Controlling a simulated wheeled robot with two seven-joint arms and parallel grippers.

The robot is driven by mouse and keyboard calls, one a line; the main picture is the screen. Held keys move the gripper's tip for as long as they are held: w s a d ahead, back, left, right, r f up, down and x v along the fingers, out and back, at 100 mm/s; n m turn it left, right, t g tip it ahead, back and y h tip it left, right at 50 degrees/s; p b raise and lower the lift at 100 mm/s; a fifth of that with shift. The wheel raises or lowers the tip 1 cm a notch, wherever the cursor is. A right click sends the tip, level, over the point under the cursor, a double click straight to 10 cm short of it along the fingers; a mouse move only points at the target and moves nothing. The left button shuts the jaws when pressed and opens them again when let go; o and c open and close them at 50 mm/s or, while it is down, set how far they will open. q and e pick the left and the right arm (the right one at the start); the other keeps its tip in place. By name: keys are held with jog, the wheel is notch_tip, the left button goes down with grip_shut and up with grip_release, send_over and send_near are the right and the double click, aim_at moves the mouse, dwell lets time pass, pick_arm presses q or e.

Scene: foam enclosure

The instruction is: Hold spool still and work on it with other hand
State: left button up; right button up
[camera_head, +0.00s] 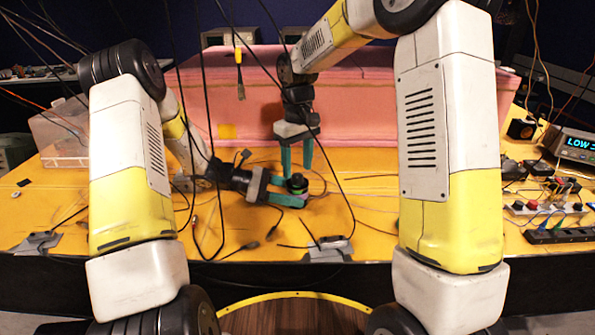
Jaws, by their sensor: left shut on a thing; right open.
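A small dark spool (297,182) stands on the yellow table (375,205) near the middle of the head view. My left gripper (290,191) comes in low from the left, its green fingers shut around the spool at table height. Its fingers hide part of the spool's lower side. My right gripper (297,161) points down from above, just over the spool. Its two green fingers are apart, with a gap between them. I cannot tell whether its fingertips touch the spool's top.
A pink foam wall (370,110) stands behind the spool. Black cables hang in front and lie across the table. A power strip (555,234) and a meter with a lit display (578,145) are at the right. A clear box (62,135) is at the left.

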aim_at(297, 176)
notch_tip(297, 176, up, 10)
dwell(0.3)
jog(key=shift+f, duration=0.1)
pick_arm(q)
jog(key=o, duration=1.1)
jog(key=shift+c, duration=0.2)
jog(key=shift+a, duration=0.1)
